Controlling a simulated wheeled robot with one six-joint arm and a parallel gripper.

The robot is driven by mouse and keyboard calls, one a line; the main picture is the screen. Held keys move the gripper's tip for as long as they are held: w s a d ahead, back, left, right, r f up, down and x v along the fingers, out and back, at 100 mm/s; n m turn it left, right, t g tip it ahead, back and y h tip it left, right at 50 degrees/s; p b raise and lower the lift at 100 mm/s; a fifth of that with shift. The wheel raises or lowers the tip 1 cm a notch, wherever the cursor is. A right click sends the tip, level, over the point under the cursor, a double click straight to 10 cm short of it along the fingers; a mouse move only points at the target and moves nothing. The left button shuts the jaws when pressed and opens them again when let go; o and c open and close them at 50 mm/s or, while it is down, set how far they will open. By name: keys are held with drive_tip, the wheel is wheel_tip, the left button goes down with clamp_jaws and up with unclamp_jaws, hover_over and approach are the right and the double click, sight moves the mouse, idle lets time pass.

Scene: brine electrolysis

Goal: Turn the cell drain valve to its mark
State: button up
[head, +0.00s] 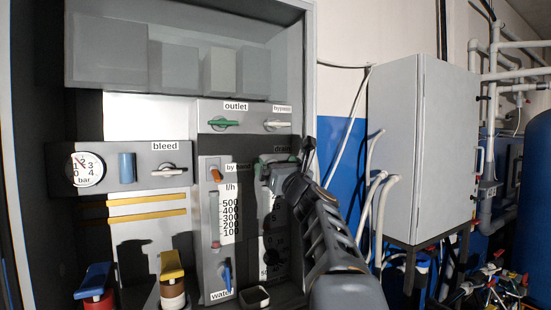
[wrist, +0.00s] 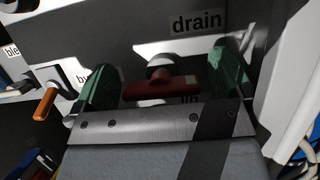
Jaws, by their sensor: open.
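The drain valve's dark red bar handle (wrist: 162,87) lies nearly level in the wrist view, below the "drain" label. A pale round hub shows behind it. My gripper (wrist: 167,66) is open, with one green finger left of the handle and one right of it. The handle lies between the fingers with gaps at both ends, so it is not clamped. In the head view my gripper (head: 280,167) is at the panel's right side and hides the red handle. Lettering below the handle is partly covered, and I cannot make out the valve's mark.
An orange lever (wrist: 46,103) sits left of my gripper. The green outlet handle (head: 223,123) and pale bypass handle (head: 276,125) are above it. A flow gauge (head: 229,217) stands left. A pale cabinet (head: 420,150) with hoses stands to the right.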

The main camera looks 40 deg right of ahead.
drive_tip(key=shift+w+d+r, duration=0.1)
drive_tip(key=shift+w+r, duration=0.15)
drive_tip(key=shift+w, duration=0.35)
drive_tip(key=c, duration=0.9)
drive_tip(key=shift+f+n, duration=0.1)
drive_tip(key=shift+n, duration=0.4)
drive_tip(key=shift+a+f+n+g+y+b, duration=0.25)
drive_tip(key=shift+n+g+y, duration=0.85)
drive_tip(key=shift+n, duration=2.45)
drive_tip(key=shift+a+f+n+g+y+b, duration=0.1)
drive_tip(key=shift+n+g+y+b, duration=0.35)
drive_tip(key=shift+n+y, duration=2.1)
drive_tip(key=shift+a+f+n+g+y+b, duration=0.2)
drive_tip(key=shift+n+g, duration=0.75)
drive_tip(key=shift+n, duration=3.65)
